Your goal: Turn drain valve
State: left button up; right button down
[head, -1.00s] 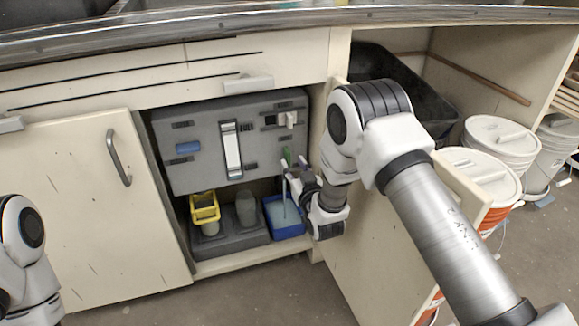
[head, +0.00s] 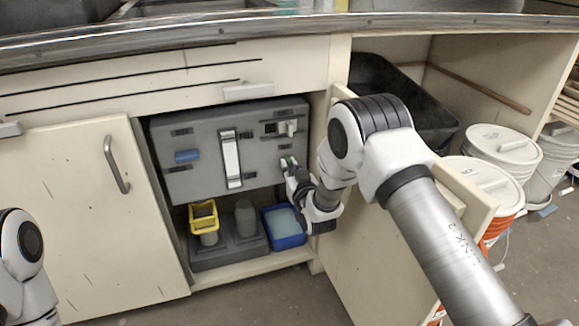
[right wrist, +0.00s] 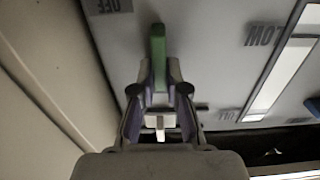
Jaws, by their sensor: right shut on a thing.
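The drain valve's green lever (right wrist: 158,50) stands out from the grey panel in the right wrist view, with its lower part between my fingers. My right gripper (right wrist: 160,80) is shut on it; a short white piece shows between the finger bases. In the head view my right gripper (head: 287,162) is at the lower right of the grey panel (head: 209,143), and little of the lever shows there. A blue tray (head: 285,240) with pale liquid sits below. My left arm shows at the left edge; its gripper is out of view.
A yellow basket (head: 203,221) stands on a dark grey base left of the tray. White lidded buckets (head: 503,146) stand at the right.

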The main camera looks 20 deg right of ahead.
jog(key=shift+d+f+m+p, duration=0.25)
jog(key=shift+m+p, duration=0.9)
jog(key=shift+m, duration=1.8)
jog(key=shift+d+f+m+p, duration=0.25)
jog(key=shift+m+p, duration=0.85)
jog(key=shift+m, duration=1.9)
jog(key=shift+d+f+m+p, duration=0.25)
jog(key=shift+m+p, duration=0.9)
jog(key=shift+m, duration=1.8)
jog(key=shift+f, duration=0.1)
jog(key=c, duration=1.2)
grip_release()
jog(key=shift+s, duration=0.15)
